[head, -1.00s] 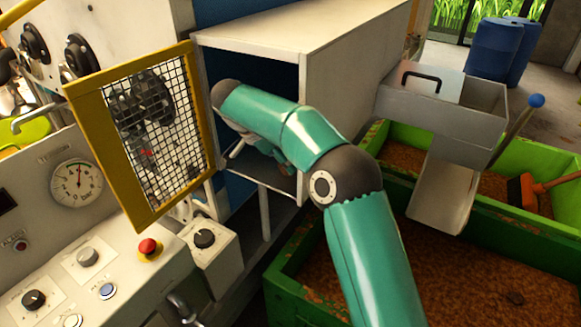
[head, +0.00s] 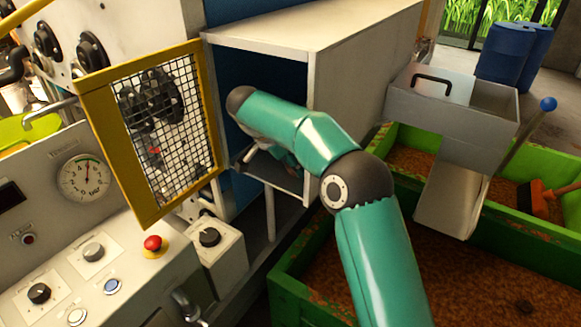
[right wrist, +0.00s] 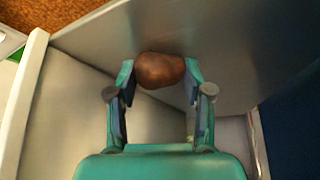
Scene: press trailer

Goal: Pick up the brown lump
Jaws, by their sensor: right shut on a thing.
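The brown lump (right wrist: 160,70) shows in the right wrist view, rounded and reddish brown. It sits between the fingertips of my right gripper (right wrist: 160,82), which is shut on it. A grey metal surface lies behind the lump; I cannot tell whether the lump touches it. In the head view my right arm reaches into the open box-like housing (head: 365,30), and my right gripper (head: 285,160) is mostly hidden behind the arm. The lump cannot be made out in the head view. My left gripper is not in view.
A yellow-framed mesh door (head: 150,222) stands open left of the housing. A control panel (head: 130,265) with a red button (head: 153,243) is at the lower left. A grey hopper with a chute (head: 450,195) and green bins (head: 300,290) of brown material are at the right.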

